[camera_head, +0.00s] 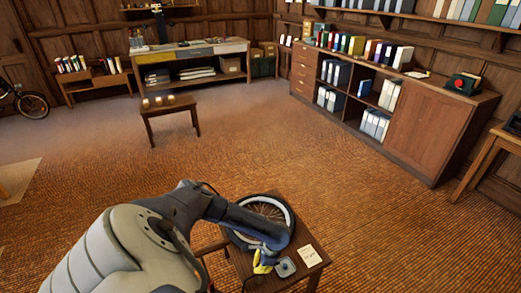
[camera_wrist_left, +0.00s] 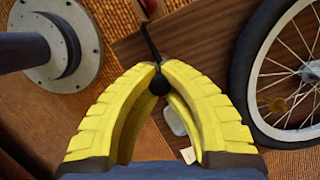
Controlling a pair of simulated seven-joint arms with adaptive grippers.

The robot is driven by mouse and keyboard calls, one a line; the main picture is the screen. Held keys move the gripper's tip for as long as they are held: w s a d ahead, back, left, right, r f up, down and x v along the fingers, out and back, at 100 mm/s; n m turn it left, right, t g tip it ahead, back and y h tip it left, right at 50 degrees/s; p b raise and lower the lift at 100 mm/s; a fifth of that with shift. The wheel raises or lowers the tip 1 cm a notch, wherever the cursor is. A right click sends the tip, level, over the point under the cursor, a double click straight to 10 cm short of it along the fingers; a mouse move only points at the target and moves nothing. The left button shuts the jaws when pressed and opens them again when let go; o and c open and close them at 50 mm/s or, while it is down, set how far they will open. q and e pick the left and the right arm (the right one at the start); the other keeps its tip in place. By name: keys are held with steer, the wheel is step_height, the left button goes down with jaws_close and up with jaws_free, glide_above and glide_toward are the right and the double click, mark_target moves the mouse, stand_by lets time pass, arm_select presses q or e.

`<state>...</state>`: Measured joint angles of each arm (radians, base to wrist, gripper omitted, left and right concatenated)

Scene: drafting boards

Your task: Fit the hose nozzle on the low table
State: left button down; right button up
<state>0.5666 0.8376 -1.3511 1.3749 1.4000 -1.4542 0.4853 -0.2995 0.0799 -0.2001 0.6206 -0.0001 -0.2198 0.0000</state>
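The low wooden table (camera_head: 313,243) stands at the bottom centre of the head view. My left gripper (camera_head: 263,262), with yellow fingers, is over its front part. In the left wrist view, the fingertips of my left gripper (camera_wrist_left: 160,70) come together around a small black rounded piece, apparently the hose nozzle (camera_wrist_left: 160,85). A thin black hose (camera_wrist_left: 149,40) runs from it toward the top of that view. A grey rounded block (camera_head: 286,267) lies on the table right of the gripper; part of it shows between the fingers (camera_wrist_left: 174,117). My right gripper is out of view.
A spoked bicycle wheel (camera_head: 290,215) lies on the table's far side, close to my left arm. A pale card (camera_head: 310,256) lies near the right edge. A small bench (camera_head: 168,107), a workbench and a long cabinet (camera_head: 430,130) stand farther back. The floor between is clear.

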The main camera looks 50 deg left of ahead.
mark_target(260, 277)
arm_select(q)
steer(key=shift+f, duration=1.95)
steer(key=shift+f, duration=1.3)
steer(key=c, duration=1.5)
jaws_free()
